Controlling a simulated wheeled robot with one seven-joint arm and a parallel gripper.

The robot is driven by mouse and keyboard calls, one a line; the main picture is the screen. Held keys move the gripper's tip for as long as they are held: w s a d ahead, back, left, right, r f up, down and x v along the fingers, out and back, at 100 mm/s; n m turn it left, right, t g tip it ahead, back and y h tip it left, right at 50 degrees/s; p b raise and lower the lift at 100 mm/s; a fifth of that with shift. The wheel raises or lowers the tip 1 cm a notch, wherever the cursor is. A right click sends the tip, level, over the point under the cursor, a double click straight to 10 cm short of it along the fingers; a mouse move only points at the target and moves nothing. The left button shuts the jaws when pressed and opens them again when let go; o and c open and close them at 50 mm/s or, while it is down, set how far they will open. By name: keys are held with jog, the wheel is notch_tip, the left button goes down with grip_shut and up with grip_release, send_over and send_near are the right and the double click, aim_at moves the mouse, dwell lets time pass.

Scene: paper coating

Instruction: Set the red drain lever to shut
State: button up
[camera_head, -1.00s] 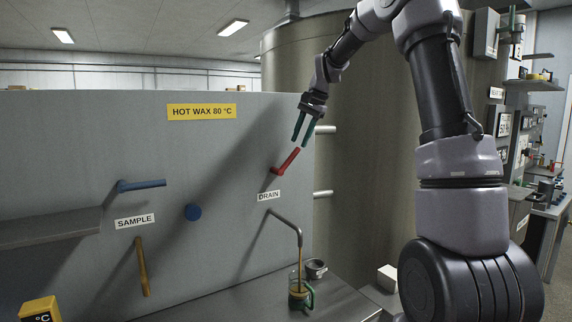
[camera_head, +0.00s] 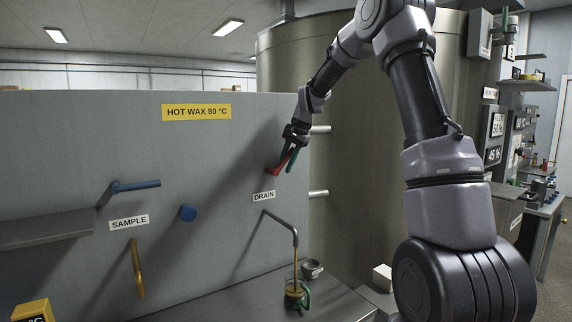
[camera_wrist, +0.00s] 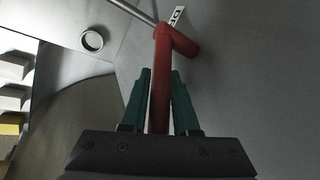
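The red drain lever (camera_head: 276,169) sits on the grey panel above the "DRAIN" label. It slants up and out to the right in the head view. In the wrist view the red lever (camera_wrist: 161,85) runs between the two green fingers of my gripper (camera_wrist: 161,75). The fingers look very close to its sides near the tips. Whether they press on it I cannot tell. In the head view my gripper (camera_head: 289,161) is at the outer part of the lever, and its fingers hide some of it. A thin brownish stream (camera_head: 295,262) shows below the drain spout (camera_head: 284,220).
A jug with a green handle (camera_head: 297,297) stands under the spout, with a metal cup (camera_head: 312,268) beside it. The large tank (camera_head: 350,205) stands behind.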

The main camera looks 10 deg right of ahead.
grip_shut()
dwell(1.2)
